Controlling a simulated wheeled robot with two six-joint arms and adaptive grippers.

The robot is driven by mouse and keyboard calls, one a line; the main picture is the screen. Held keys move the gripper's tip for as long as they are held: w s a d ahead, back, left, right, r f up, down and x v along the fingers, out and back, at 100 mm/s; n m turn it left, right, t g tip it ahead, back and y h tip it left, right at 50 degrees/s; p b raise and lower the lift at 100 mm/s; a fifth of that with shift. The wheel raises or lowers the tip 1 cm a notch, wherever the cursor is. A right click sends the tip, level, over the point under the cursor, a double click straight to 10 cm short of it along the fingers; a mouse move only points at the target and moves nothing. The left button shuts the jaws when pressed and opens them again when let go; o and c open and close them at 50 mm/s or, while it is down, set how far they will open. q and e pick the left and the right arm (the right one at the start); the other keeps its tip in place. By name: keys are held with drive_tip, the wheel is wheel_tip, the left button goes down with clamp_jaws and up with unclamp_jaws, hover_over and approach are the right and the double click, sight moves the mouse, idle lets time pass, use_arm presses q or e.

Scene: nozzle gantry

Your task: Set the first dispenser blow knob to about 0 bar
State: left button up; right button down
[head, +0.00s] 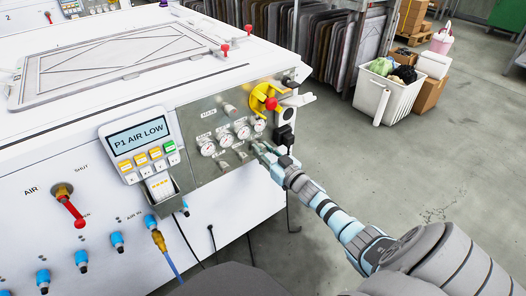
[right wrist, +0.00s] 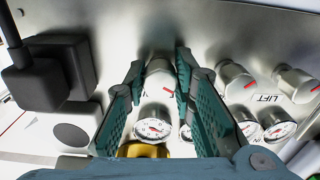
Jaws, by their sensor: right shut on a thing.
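The steel panel (head: 212,125) on the white machine carries a row of round gauges with small silver knobs below them. My right gripper (head: 262,151) is at the right end of that knob row. In the right wrist view, its two green padded fingers (right wrist: 160,82) are shut on a silver knob (right wrist: 159,70) with a red mark. A gauge (right wrist: 153,124) sits beside this knob, partly framed by the fingers. The knob's label is mostly hidden, so I cannot read its name. Two more red-marked knobs (right wrist: 235,80) (right wrist: 296,84) stand outside the fingers. My left gripper is not in view.
A control box (head: 140,144) reads "P1 AIR LOW". A yellow and red rotary switch (head: 264,98) is above the gripper. A black block (right wrist: 62,70) stands close to the fingers. A red-handled air valve (head: 72,208) is at left.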

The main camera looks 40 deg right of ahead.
drive_tip(key=n, duration=0.6)
drive_tip(key=shift+n, duration=0.4)
drive_tip(key=shift+n+b, duration=0.35)
drive_tip(key=shift+n, duration=0.45)
drive_tip(key=n, duration=0.2)
drive_tip(key=shift+n+b, duration=0.3)
drive_tip(key=shift+n, duration=0.1)
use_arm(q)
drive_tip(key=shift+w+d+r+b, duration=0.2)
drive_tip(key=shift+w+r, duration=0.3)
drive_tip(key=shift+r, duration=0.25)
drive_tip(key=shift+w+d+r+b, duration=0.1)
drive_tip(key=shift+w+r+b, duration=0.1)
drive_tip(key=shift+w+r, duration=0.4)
use_arm(e)
drive_tip(key=shift+n, duration=1.6)
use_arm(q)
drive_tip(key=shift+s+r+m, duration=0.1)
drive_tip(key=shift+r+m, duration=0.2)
use_arm(e)
drive_tip(key=c, duration=1.3)
unclamp_jaws()
drive_tip(key=shift+c, duration=0.2)
